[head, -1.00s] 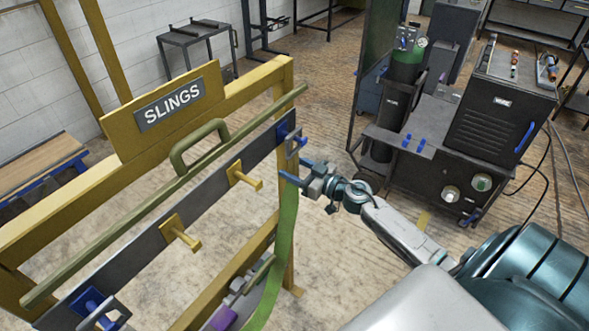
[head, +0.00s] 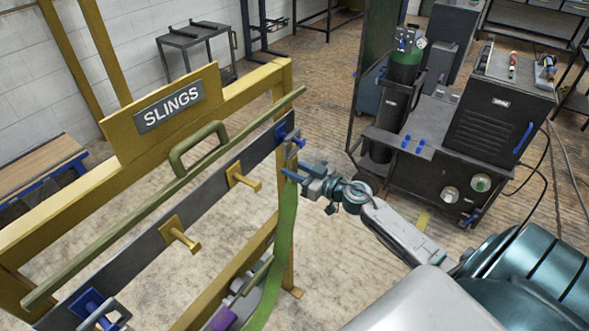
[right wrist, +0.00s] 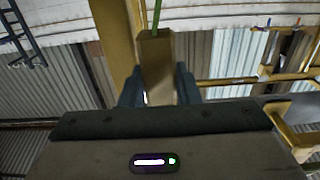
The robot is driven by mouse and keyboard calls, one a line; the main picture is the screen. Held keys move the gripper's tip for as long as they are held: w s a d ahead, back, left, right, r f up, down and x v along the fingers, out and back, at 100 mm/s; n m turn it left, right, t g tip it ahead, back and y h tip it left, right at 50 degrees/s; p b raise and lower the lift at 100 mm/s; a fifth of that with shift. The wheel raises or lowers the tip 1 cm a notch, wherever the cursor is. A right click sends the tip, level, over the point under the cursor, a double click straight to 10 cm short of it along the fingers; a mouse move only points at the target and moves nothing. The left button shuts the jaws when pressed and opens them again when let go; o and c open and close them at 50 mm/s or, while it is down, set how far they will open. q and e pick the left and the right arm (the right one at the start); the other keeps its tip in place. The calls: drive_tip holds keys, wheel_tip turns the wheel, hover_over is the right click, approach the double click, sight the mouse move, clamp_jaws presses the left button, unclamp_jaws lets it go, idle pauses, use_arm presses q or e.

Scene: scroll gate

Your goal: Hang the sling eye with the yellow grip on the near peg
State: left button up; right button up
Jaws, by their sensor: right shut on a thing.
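My right gripper (head: 291,174) is at the far end of the rack, just below the far blue peg (head: 286,135). It is shut on a tan-yellow grip (right wrist: 156,65), which stands between both fingers in the right wrist view. A grey metal eye (head: 292,156) shows above the fingers; I cannot tell whether it is clear of the far blue peg. A green sling (head: 284,235) hangs down below the gripper. Two yellow pegs (head: 243,178) (head: 180,235) are bare. At the near end, another metal eye (head: 110,312) is at the near blue peg (head: 92,303). My left gripper is not in view.
A green rail with a handle (head: 196,150) runs along the rack above the pegs. A yellow frame with a SLINGS sign (head: 170,106) stands behind. A purple grip (head: 222,319) shows low behind the sling. A black welding cart (head: 450,150) stands right of the gripper.

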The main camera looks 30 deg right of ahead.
drive_tip(key=shift+r+p, duration=0.8)
drive_tip(key=shift+p, duration=0.15)
drive_tip(key=shift+b+v, duration=0.55)
drive_tip(key=shift+v, duration=0.65)
drive_tip(key=shift+f+b+v, duration=0.2)
drive_tip(key=shift+b+v, duration=0.85)
drive_tip(key=shift+v, duration=1.3)
drive_tip(key=shift+r, duration=0.2)
drive_tip(key=p+v, duration=0.5)
drive_tip(key=p, duration=0.3)
drive_tip(key=shift+f, duration=0.1)
